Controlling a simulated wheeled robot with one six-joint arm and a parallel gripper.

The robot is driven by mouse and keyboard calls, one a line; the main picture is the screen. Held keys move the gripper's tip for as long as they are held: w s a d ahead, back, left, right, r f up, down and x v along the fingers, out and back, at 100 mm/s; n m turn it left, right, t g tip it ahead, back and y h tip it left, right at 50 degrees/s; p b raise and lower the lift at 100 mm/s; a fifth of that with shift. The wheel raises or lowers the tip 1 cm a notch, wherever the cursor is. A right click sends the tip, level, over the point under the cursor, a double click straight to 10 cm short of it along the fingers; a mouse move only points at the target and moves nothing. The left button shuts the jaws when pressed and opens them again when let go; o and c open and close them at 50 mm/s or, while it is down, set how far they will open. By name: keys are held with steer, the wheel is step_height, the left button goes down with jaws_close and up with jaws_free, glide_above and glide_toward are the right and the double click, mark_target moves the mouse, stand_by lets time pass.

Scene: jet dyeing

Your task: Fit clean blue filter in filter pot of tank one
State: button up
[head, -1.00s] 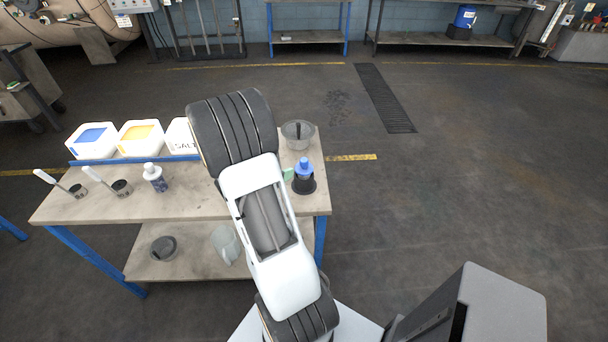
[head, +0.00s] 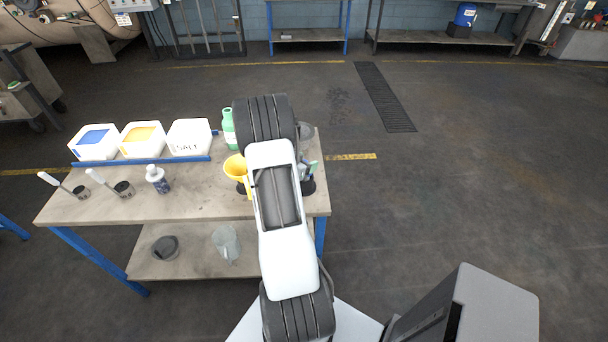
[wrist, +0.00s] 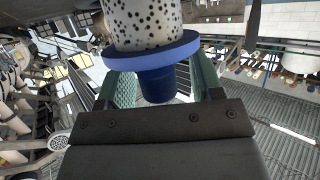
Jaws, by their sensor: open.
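The clean blue filter (wrist: 150,30) fills the top middle of the wrist view: a white, black-dotted cylinder with a blue flange and a blue knob. My gripper (wrist: 163,86) is open, its two green fingers on either side of the blue knob, with no clear grip on it. In the head view my arm hides most of the gripper and the filter. Part of a black holder (head: 308,187) shows at the right end of the bench, beside my arm. I cannot make out the filter pot of tank one.
The bench (head: 205,205) carries a yellow funnel (head: 236,167), a green bottle (head: 228,128), white tubs including the salt tub (head: 189,137), a small bottle (head: 157,178) and cups. A jug (head: 226,243) stands on the lower shelf. The floor to the right is clear.

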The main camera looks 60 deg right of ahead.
steer(key=shift+d+f, duration=0.2)
steer(key=shift+d, duration=0.2)
steer(key=shift+c, duration=0.4)
jaws_close()
